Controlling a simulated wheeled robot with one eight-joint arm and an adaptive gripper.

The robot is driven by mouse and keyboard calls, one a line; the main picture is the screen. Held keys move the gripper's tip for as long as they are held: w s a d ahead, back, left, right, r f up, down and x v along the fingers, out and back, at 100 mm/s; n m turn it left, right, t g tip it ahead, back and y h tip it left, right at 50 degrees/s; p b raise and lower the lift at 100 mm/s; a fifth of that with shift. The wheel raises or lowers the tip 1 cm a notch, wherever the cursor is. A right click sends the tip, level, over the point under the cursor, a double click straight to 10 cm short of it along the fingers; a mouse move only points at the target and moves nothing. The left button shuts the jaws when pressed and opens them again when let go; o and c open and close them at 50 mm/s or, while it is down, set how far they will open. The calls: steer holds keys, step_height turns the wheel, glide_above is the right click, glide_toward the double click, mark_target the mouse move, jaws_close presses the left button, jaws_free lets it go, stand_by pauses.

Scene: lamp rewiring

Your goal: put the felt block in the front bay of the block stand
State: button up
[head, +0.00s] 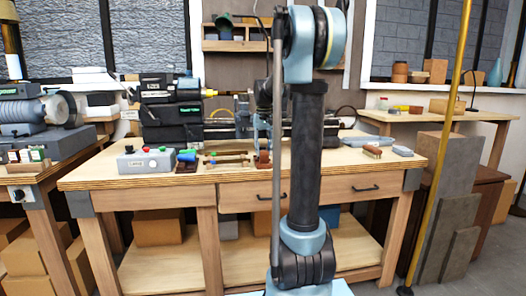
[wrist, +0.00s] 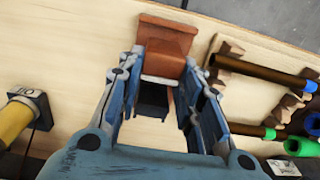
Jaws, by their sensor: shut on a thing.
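My gripper (wrist: 164,58) is closed around a reddish-brown block with a pale strip along its lower edge (wrist: 164,62), which I take for the felt block. The fingers lie along its two sides. A wider part of the same colour shows just beyond the fingertips; I cannot tell whether it belongs to the block or to a stand under it. In the head view a small reddish-brown piece (head: 262,161) shows near the bench's front edge, just left of my arm. I cannot make out the block stand or its front bay for sure.
Wooden cradles (wrist: 228,60) with dark rods lie right of the gripper in the wrist view, near green and blue ends. A yellow cylinder (wrist: 14,118) is at the left. In the head view, a grey button box (head: 146,160) and small brown piece (head: 372,152) stand on the bench (head: 330,162).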

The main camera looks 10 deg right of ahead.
steer(key=shift+f, duration=0.1)
steer(key=o, duration=1.1)
steer(key=shift+c, duration=0.2)
step_height(320, 180, up, 12)
steer(key=s+f+t, duration=0.1)
steer(key=s+f, duration=0.4)
steer(key=s, duration=0.5)
steer(key=s+f, duration=0.6)
steer(key=s, duration=0.4)
steer(key=s+f+t, duration=0.1)
steer(key=s+f, duration=1.5)
steer(key=f, duration=0.2)
steer(key=shift+f, duration=0.25)
